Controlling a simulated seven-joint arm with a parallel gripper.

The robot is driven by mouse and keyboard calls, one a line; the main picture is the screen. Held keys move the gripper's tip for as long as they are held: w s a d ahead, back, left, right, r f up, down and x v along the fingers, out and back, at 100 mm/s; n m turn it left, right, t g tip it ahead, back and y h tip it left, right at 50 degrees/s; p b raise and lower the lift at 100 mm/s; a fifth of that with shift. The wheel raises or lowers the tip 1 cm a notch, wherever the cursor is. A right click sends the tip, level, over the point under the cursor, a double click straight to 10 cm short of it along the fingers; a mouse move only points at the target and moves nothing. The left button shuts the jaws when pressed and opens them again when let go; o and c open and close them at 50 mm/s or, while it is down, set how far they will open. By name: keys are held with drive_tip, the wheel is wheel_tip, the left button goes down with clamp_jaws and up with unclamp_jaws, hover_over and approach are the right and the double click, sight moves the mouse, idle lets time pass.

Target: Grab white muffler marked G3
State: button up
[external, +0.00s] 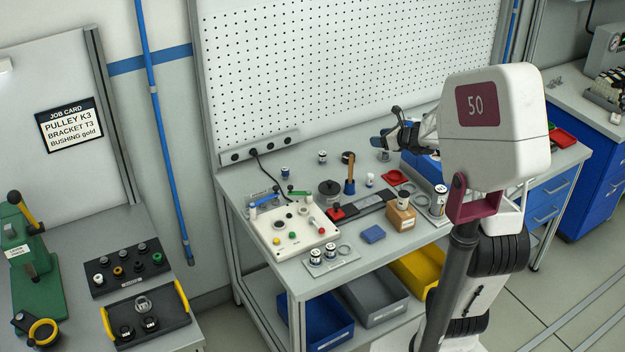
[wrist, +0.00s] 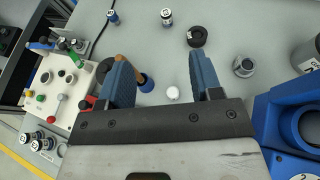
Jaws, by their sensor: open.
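A small white cylinder (external: 370,180) stands upright on the workbench, and I take it for the white muffler. Its round white top shows in the wrist view (wrist: 172,93), between and below my fingers. No G3 mark can be read on it. My gripper (external: 385,139) is above the back part of the bench, higher than the cylinder and apart from it. In the wrist view the blue fingers (wrist: 158,60) are spread wide with nothing between them.
A wooden-handled tool in a blue holder (external: 350,187) stands left of the white cylinder, close to the left finger in the wrist view.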

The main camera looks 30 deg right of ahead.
hover_over(366, 184)
drive_tip(key=s+d, duration=0.2)
drive_tip(key=s, duration=0.2)
drive_tip(key=f, duration=1.7)
drive_tip(key=shift+w+d+f, duration=0.15)
drive_tip(key=shift+w, duration=0.1)
drive_tip(key=shift+w, duration=0.1)
drive_tip(key=shift+x, duration=2.4)
drive_tip(key=c, duration=1)
wheel_tip(366, 184, up, 10)
